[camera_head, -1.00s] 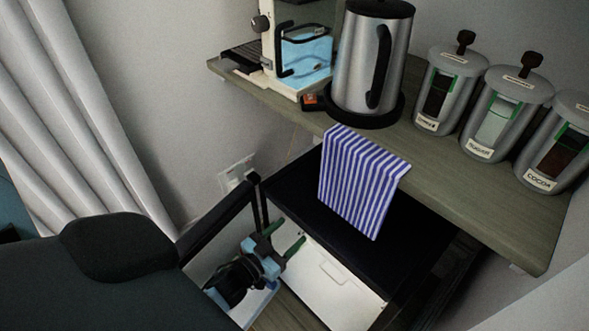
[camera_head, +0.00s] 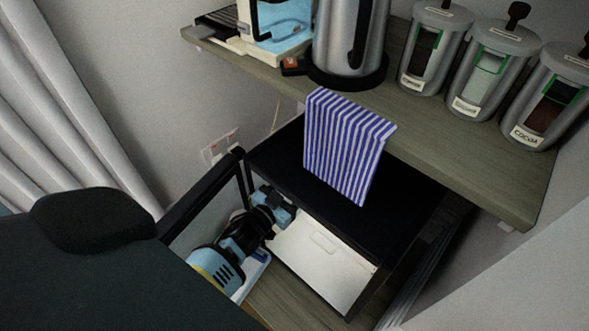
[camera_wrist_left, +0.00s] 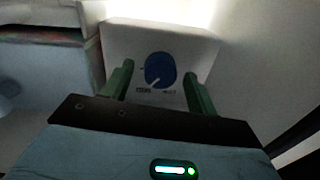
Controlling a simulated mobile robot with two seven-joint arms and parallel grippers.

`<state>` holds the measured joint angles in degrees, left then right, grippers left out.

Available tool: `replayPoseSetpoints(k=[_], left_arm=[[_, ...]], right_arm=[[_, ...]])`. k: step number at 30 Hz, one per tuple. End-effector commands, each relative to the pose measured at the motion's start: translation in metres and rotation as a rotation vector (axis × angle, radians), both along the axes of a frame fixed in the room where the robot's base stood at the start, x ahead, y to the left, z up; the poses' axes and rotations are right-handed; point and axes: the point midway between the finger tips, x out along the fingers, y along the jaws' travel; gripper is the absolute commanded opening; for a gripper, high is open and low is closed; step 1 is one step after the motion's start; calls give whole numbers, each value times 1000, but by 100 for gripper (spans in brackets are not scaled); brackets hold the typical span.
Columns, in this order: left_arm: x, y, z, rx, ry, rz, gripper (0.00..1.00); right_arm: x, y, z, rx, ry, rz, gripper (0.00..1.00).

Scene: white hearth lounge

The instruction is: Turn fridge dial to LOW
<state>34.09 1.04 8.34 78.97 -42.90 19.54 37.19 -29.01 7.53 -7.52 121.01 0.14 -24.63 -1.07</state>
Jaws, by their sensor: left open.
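The black fridge (camera_head: 270,153) stands below the shelf with its door (camera_head: 205,195) open at the left. In the left wrist view, a round blue dial (camera_wrist_left: 159,72) with a pale pointer sits on a white housing (camera_wrist_left: 120,40) inside. The pointer is toward the lower left; the small labels under the dial are too blurred to read. My left gripper (camera_wrist_left: 157,74) is open, its green fingers on either side of the dial; I cannot tell whether they touch it. In the head view the gripper's fingers are hidden by the fridge top. My right gripper is not in view.
A striped cloth (camera_head: 345,150) hangs from the wooden shelf (camera_head: 440,125) over the fridge top. The shelf holds a kettle (camera_head: 335,45), a coffee machine (camera_head: 270,25) and canisters (camera_head: 430,45). A white flap (camera_head: 320,262) is inside the fridge. A wall socket (camera_head: 222,147) is behind.

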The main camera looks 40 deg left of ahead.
Motion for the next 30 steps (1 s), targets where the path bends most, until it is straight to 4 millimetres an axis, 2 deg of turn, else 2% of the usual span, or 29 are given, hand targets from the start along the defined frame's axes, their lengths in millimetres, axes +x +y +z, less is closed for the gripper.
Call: replayPoseSetpoints(k=[8, 18, 30], left_arm=[[2, 0, 0, -1, 0, 0, 58], [1, 0, 0, -1, -1, 0, 14], [2, 0, 2, -83, 11, 0, 14]], right_arm=[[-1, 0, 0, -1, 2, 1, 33], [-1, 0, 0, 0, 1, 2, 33], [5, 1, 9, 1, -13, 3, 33]])
